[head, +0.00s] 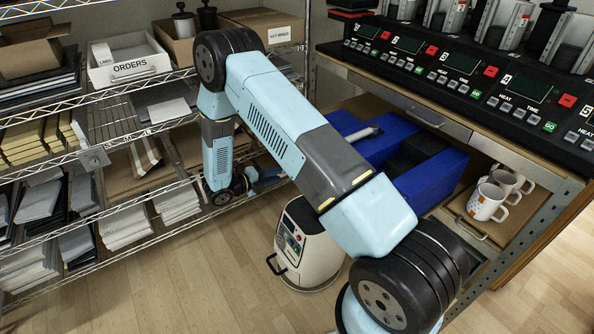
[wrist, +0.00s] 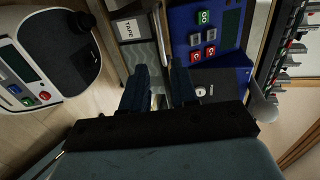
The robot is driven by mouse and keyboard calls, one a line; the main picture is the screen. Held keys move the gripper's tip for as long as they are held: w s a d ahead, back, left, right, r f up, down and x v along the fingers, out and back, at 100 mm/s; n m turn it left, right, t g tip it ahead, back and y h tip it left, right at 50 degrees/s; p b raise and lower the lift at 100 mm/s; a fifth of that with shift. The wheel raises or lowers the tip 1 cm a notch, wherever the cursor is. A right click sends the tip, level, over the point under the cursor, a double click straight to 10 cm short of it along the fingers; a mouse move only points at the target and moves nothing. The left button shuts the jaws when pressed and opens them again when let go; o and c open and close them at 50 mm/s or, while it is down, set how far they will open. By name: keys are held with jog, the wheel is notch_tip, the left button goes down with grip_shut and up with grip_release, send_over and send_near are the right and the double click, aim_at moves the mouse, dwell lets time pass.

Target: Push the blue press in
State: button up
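The blue press (head: 425,178) sits on the level beneath the bench top in the head view, with a dark middle part and a light cylindrical handle (head: 362,133) at its left. My arm hides part of its front. In the wrist view its blue face (wrist: 207,28) shows a dark display and green and red buttons, just beyond my fingers. My gripper (wrist: 160,85) has its two dark blue fingers apart, with no object clearly held between them. In the head view my gripper (head: 262,176) is low, left of the press; whether it touches anything is unclear.
A white machine (head: 308,245) stands on the floor near the press. White mugs (head: 487,202) stand on a wooden board at right. Wire shelves (head: 100,155) with boxes and packets fill the left. Several mug presses with control panels (head: 470,85) line the bench top. The lower-left floor is clear.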

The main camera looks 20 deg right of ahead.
jog(key=x, duration=1.1)
jog(key=shift+w+d, duration=0.1)
jog(key=shift+d, duration=0.25)
jog(key=shift+c, duration=0.3)
jog(key=shift+f, duration=0.1)
grip_shut()
